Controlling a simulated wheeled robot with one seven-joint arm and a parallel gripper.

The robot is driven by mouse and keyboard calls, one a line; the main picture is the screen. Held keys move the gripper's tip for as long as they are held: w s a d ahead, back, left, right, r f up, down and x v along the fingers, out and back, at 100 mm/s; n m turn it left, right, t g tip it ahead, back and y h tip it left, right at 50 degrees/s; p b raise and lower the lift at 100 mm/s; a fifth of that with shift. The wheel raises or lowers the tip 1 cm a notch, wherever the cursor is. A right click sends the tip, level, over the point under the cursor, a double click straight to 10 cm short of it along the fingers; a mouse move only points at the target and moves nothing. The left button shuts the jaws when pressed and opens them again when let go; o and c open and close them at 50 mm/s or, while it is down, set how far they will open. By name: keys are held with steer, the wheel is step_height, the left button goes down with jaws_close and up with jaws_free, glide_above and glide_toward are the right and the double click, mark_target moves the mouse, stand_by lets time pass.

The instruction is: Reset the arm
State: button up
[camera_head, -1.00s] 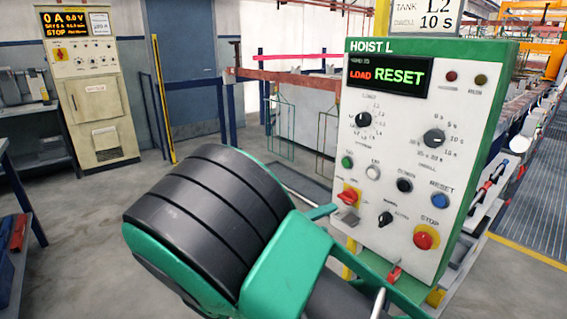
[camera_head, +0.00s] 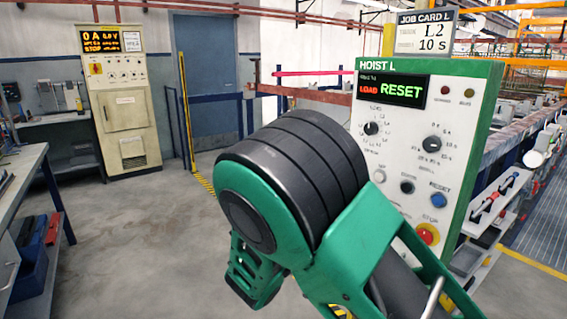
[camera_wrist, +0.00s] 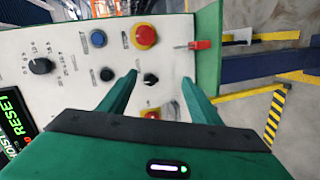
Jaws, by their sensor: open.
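My gripper (camera_wrist: 160,95) shows in the wrist view as two green fingers, spread apart with nothing between them. It faces the white and green hoist L control panel (camera_wrist: 70,50). A black selector knob (camera_wrist: 150,79) shows between the fingertips, and I cannot tell the distance to it. The red stop button (camera_wrist: 143,36) and blue reset button (camera_wrist: 98,39) show beyond. In the head view the panel (camera_head: 400,140) stands upright, its display (camera_head: 390,89) reading LOAD RESET. My green and black arm covers its lower left part, and the gripper's fingers are hidden there.
A beige cabinet (camera_head: 127,120) stands at the back left, and a workbench (camera_head: 25,165) with bins is at the left. The floor (camera_head: 150,230) between is clear.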

steer(key=s+d+f+m+g+y, duration=0.1)
steer(key=s+d+m+g+y, duration=0.25)
steer(key=s+d, duration=0.5)
steer(key=s+d+f+m+g+y, duration=0.1)
steer(key=s+d+m+g+y, duration=0.3)
steer(key=d, duration=0.8)
steer(key=s+r+m+y, duration=0.1)
steer(key=s+r+y, duration=0.1)
steer(key=s, duration=0.8)
steer(key=s+r+m+y, duration=0.1)
steer(key=s+y, duration=0.3)
steer(key=s, duration=0.6)
steer(key=shift+s+a+r, duration=0.2)
steer(key=shift+a+r, duration=0.05)
steer(key=shift+r, duration=0.5)
